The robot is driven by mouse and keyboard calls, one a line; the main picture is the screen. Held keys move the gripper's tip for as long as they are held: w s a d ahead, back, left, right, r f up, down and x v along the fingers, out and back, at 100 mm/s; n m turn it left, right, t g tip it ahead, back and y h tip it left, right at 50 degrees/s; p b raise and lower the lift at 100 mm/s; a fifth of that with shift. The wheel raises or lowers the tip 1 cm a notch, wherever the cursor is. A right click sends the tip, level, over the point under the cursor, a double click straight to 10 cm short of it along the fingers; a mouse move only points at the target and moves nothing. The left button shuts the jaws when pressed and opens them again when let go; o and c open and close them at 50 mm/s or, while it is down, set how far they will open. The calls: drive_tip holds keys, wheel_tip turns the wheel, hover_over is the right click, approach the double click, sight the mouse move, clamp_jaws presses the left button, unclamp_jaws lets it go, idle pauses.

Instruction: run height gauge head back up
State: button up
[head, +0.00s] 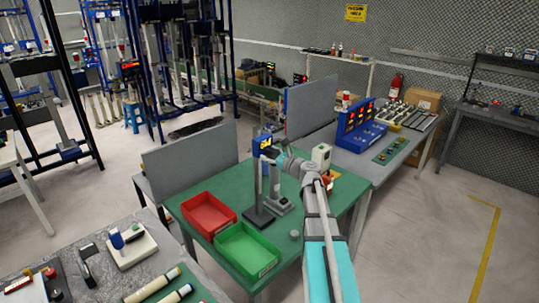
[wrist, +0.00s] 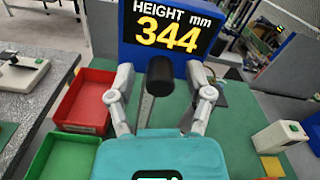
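The height gauge stands on the green bench, with a blue display (head: 262,145) on top of a thin upright column (head: 257,185) and a dark base (head: 258,219). In the wrist view the display (wrist: 172,32) reads HEIGHT mm 344. A black round knob (wrist: 160,76) sits in front of the display, with part of a graduated column below it. My gripper (wrist: 161,92) is open, with one finger on each side of the knob and a visible gap to both. In the head view my gripper (head: 270,156) is close to the gauge, just below the display.
A red tray (head: 208,229) and a green tray (head: 234,262) lie left of the gauge. A white box (head: 321,154) with a green button stands right of it, also in the wrist view (wrist: 279,137). Grey panels (head: 190,160) rise behind the bench.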

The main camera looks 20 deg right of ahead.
drive_tip(key=shift+s, duration=0.1)
drive_tip(key=v, duration=1.2)
idle(0.7)
drive_tip(key=s+a+f+n+g+y, duration=0.1)
drive_tip(key=s+a+f+n+g, duration=0.1)
drive_tip(key=a+f+n+g, duration=0.55)
drive_tip(key=s+a+f+n+g, duration=0.1)
drive_tip(key=a+f+n+g, duration=0.2)
drive_tip(key=a+f+n, duration=0.7)
drive_tip(key=s+a+f+n+g+h+b, duration=0.1)
drive_tip(key=s+a+f+n+g+h, duration=0.1)
drive_tip(key=s+a+n+g+h, duration=0.4)
drive_tip(key=shift+s+a+f+n+h, duration=0.2)
drive_tip(key=shift+s+a+n+h, duration=0.4)
drive_tip(key=shift+s+a+n, duration=1.7)
drive_tip(key=shift+s+d+n+g, duration=0.25)
drive_tip(key=shift+s+d+n, duration=0.2)
drive_tip(key=shift+s+d, duration=0.05)
